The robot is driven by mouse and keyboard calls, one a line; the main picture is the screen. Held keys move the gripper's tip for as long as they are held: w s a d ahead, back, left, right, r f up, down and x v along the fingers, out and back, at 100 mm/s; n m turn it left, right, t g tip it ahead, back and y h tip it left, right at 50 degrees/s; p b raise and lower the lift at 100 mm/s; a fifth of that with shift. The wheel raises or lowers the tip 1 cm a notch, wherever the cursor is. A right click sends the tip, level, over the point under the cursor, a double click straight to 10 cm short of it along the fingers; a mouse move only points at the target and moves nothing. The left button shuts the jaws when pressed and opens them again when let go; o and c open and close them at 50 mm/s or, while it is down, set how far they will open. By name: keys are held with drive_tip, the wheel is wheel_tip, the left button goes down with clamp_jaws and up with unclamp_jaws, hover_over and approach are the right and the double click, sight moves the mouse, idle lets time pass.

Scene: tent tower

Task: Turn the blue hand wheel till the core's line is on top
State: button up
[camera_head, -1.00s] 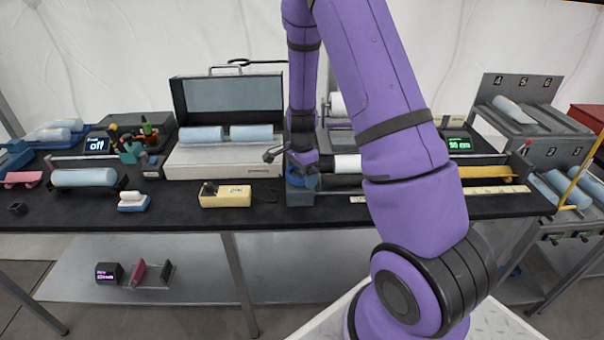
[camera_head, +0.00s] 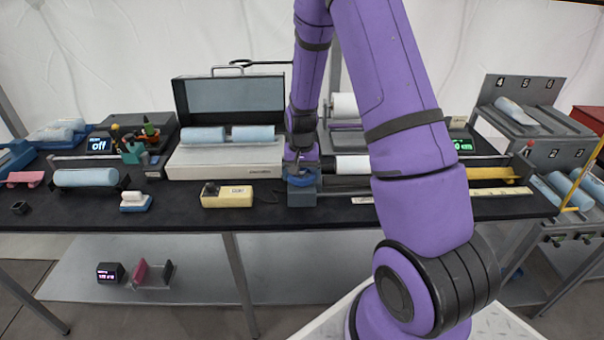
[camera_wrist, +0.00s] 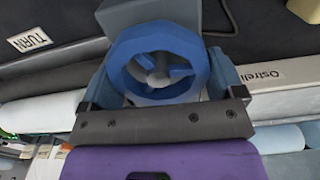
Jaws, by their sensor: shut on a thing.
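The blue hand wheel (camera_head: 300,181) sits on a grey-blue block at the left end of a long fixture on the table. In the wrist view the wheel (camera_wrist: 120,62) is a thick ring with spokes. My gripper (camera_head: 300,172) is above it, fingers down. In the wrist view my gripper (camera_wrist: 163,75) has one finger on each side of the wheel and is shut on it. The white core (camera_head: 352,166) lies just right of the wheel block, partly behind my arm. I cannot make out a line on it.
A "TURN" label (camera_wrist: 29,40) is near the wheel. A cream box (camera_head: 227,196) stands left of the wheel, and an open grey case (camera_head: 225,160) with light-blue rolls is behind it. A yellow trough (camera_head: 492,173) lies to the right.

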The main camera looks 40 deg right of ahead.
drive_tip(key=n, duration=0.5)
drive_tip(key=shift+w+a+n, duration=0.1)
drive_tip(key=shift+a+n, duration=0.05)
drive_tip(key=shift+n, duration=0.15)
idle(0.4)
drive_tip(key=o, duration=0.7)
drive_tip(key=shift+r, duration=0.15)
wheel_tip(320, 180, up, 11)
drive_tip(key=shift+f, duration=0.2)
drive_tip(key=shift+r, duration=0.1)
